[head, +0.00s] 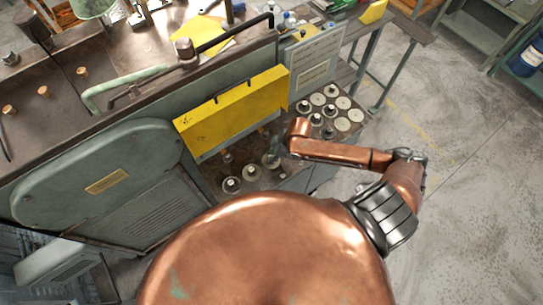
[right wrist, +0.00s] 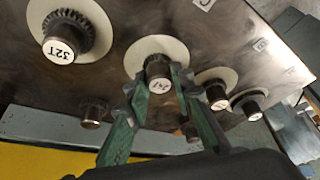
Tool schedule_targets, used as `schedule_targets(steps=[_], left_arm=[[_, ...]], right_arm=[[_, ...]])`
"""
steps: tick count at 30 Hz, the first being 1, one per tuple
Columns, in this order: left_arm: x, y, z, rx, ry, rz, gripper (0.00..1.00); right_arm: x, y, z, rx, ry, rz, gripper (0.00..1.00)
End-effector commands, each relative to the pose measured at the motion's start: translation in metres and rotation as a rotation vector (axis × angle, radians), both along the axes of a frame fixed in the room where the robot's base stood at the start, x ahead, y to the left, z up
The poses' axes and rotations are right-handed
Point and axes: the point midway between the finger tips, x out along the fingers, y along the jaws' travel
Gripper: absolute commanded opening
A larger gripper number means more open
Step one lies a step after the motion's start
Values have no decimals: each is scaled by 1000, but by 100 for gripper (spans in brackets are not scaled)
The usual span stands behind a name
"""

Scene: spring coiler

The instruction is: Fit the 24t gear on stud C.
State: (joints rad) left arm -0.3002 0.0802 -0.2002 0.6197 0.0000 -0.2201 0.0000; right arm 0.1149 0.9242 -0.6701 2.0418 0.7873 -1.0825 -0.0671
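The 24t gear (right wrist: 158,72) is in the middle of the right wrist view, dark, its hub end marked 24T. My right gripper (right wrist: 160,88) has its green fingers against both sides of this hub. In the head view the right gripper (head: 277,145) is over the shelf below the yellow cover, small and partly hidden by my arm. A pale disc (right wrist: 143,48) shows behind the gear, near a label C (right wrist: 203,4). Stud C itself is hidden, and I cannot tell how far down the gear sits. My left gripper is out of view.
The 32T gear (right wrist: 63,40) sits beside on another pale disc. Smaller hubs on discs (right wrist: 217,95) stand on the other side. Bare studs (right wrist: 93,112) are nearer the yellow cover (head: 235,108). A rack of discs and gears (head: 330,110) is to the right.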

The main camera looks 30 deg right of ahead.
Motion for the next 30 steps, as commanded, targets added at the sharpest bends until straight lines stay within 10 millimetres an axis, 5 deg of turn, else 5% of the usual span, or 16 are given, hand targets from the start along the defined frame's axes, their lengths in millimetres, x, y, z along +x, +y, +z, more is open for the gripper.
schedule_targets(steps=[8,18,30], left_arm=[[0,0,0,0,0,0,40],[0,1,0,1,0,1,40],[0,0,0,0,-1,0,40]], right_arm=[[0,0,0,1,-1,0,41],[-1,-2,4,-1,-1,0,41],[-19,-24,71,-2,-1,1,41]])
